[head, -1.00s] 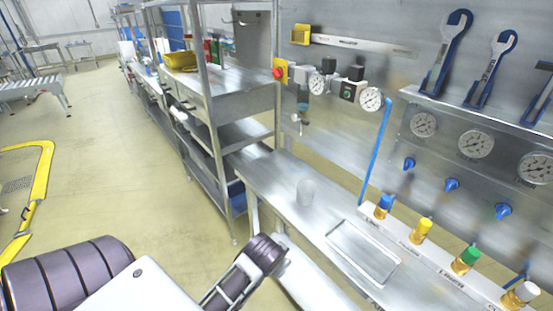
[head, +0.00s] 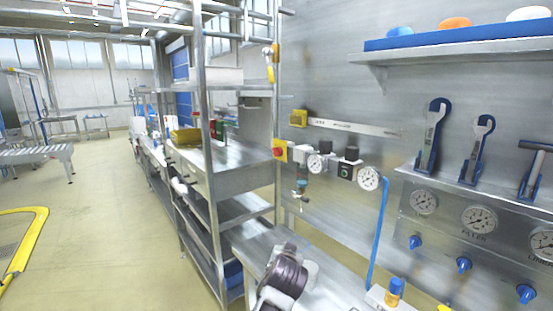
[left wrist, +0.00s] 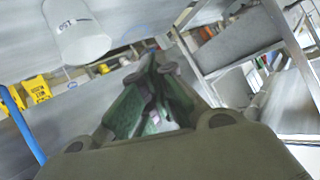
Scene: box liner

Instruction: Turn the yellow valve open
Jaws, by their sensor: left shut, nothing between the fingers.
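A small yellow-and-orange handle (head: 271,66) shows on the upright pipe at the shelf's right side in the head view; it looks like a valve, but I cannot be sure it is the task's one. Lower right, a yellow block with a red button (head: 280,150) sits on the wall line beside the gauges. My left gripper (left wrist: 153,66) is shut and empty in the left wrist view, its fingertips together. In the head view only part of my left arm shows, low over the bench; its fingers cannot be made out. My right gripper is not in view.
A white cup (left wrist: 80,38) is close to the left gripper in the wrist view. A steel shelf rack (head: 210,178) stands left of the bench. A blue hose (head: 379,235) hangs below the wall gauges. A gauge panel (head: 470,235) is at right.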

